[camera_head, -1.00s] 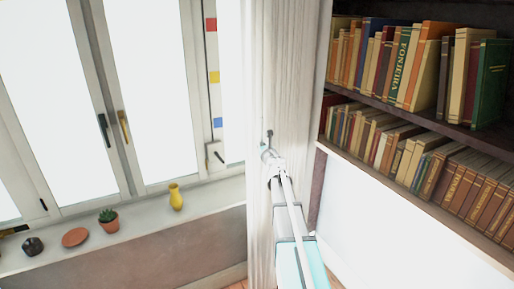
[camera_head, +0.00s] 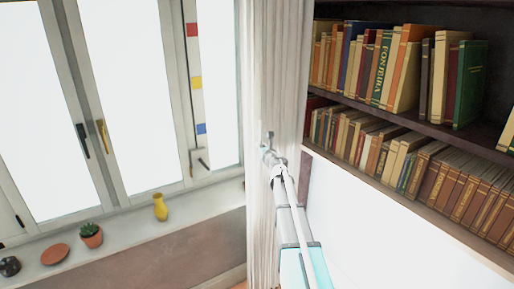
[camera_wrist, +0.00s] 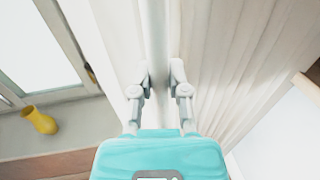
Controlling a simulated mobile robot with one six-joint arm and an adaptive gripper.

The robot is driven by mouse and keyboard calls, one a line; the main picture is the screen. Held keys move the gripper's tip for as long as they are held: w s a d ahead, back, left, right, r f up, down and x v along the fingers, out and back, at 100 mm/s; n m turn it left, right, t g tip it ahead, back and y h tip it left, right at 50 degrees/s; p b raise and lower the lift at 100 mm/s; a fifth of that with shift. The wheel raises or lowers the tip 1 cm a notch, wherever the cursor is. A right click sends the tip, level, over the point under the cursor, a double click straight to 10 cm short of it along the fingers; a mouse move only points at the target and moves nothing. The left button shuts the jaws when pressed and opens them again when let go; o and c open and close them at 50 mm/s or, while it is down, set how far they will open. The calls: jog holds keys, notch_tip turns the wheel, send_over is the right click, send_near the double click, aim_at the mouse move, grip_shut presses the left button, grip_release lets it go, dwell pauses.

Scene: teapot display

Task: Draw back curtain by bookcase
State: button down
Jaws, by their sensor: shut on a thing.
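The pale, pleated curtain (camera_head: 281,70) hangs beside the bookcase (camera_head: 440,140), bunched in a narrow upright strip between it and the window. It also fills much of the wrist view (camera_wrist: 240,65). My gripper (camera_head: 267,147) is at the curtain's front, about level with the lower book row. In the wrist view, my gripper (camera_wrist: 157,80) has a finger on each side of a pale vertical fold and is shut on the curtain. The finger pads are partly hidden by the cloth.
The window (camera_head: 130,90) is uncovered at left. On its sill stand a yellow vase (camera_head: 160,207), a potted plant (camera_head: 91,235), a terracotta dish (camera_head: 55,254) and a dark pot (camera_head: 9,266). The bookcase, with rows of books (camera_head: 400,160), is close on the right.

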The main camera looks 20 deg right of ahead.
jog(key=c, duration=0.6)
grip_release()
jog(key=shift+s, duration=0.1)
jog(key=shift+s, duration=0.1)
jog(key=s, duration=1.1)
jog(key=shift+s+a, duration=0.4)
